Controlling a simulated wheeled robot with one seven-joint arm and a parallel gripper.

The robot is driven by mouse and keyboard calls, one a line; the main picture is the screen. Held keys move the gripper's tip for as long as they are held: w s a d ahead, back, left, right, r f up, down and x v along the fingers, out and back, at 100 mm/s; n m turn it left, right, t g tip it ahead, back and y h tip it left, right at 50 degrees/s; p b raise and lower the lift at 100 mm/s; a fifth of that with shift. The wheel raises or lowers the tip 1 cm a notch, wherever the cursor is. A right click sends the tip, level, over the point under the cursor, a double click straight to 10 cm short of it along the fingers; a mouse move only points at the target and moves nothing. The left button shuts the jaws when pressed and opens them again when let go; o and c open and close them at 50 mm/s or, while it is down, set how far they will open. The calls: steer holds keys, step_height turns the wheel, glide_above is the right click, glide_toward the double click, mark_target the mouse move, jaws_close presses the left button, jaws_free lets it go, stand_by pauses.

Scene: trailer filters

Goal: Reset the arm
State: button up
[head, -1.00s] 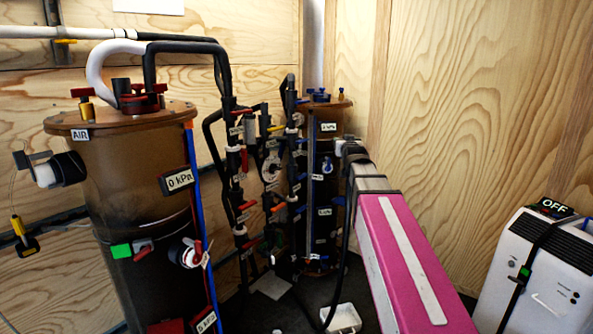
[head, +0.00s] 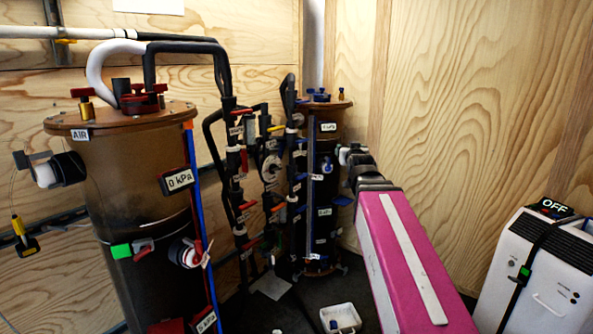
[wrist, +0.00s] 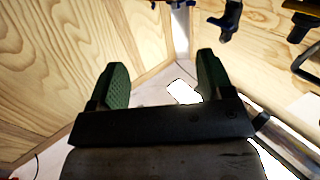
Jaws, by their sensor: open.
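My arm, with its pink cover, reaches in from the bottom right of the head view toward the far filter column (head: 325,190). My gripper is hidden behind the arm's far end in that view. In the wrist view my gripper (wrist: 158,85) is open, with two green padded fingers spread wide. Nothing is between the fingers. Beyond them are plywood walls and a pale floor.
A large brown filter tank (head: 145,200) stands at the left, with black pipes and red-handled valves (head: 240,160) beside it. A white machine marked OFF (head: 530,270) stands at the right. A small white tray (head: 340,318) lies on the floor. Plywood wall (head: 470,130) closes the right side.

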steer(key=s+f+g, duration=0.3)
steer(key=f+g, duration=0.1)
steer(key=f, duration=0.8)
steer(key=s+f+g, duration=0.2)
steer(key=f+g, duration=0.2)
steer(key=f, duration=0.9)
steer(key=s+f+g, duration=1)
steer(key=s+f, duration=0.6)
steer(key=f, duration=0.3)
steer(key=shift+f, duration=0.3)
